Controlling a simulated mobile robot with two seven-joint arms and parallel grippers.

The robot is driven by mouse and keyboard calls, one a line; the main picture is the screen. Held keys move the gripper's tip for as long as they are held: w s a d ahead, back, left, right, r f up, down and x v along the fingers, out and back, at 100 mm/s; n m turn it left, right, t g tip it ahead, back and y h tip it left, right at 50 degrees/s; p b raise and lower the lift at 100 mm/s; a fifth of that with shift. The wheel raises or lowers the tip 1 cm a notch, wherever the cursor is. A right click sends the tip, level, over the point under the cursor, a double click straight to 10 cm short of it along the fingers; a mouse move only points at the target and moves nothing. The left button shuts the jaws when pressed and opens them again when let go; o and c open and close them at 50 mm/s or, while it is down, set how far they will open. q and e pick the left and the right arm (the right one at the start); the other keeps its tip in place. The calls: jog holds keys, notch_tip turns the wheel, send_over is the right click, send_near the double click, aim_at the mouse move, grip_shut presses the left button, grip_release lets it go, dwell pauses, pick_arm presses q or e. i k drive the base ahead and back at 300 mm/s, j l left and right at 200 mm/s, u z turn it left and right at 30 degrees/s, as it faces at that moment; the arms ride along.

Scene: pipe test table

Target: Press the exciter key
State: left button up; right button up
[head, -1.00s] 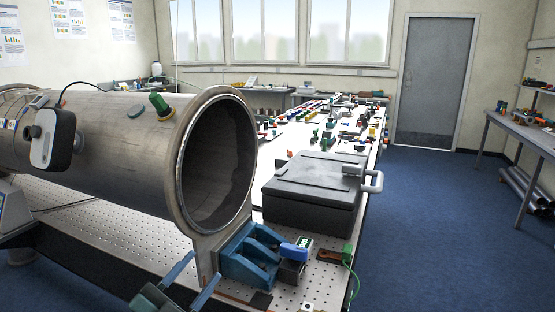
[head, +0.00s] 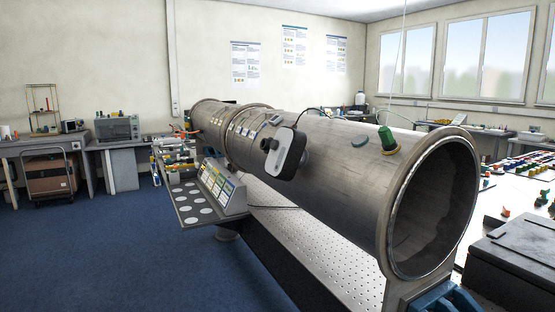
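A large grey metal pipe (head: 330,165) lies along the perforated table, its open end at the right. A white and black device (head: 286,153) is fixed to the pipe's side, with a dark cable running from it. A sloped console (head: 220,187) with rows of coloured labels or keys stands beside the pipe, left of centre. A shelf with several pale round discs (head: 196,211) lies in front of it. I cannot tell which part is the exciter key; the labels are too small to read. Neither of my grippers is in view.
A green-topped fitting (head: 387,139) sits on top of the pipe. A dark grey box (head: 520,255) stands at the lower right. A bench with a brown box on a trolley (head: 50,175) is at the far left. The blue floor (head: 120,255) at the left is clear.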

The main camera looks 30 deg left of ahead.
aim_at(274, 144)
jog(key=u, duration=0.95)
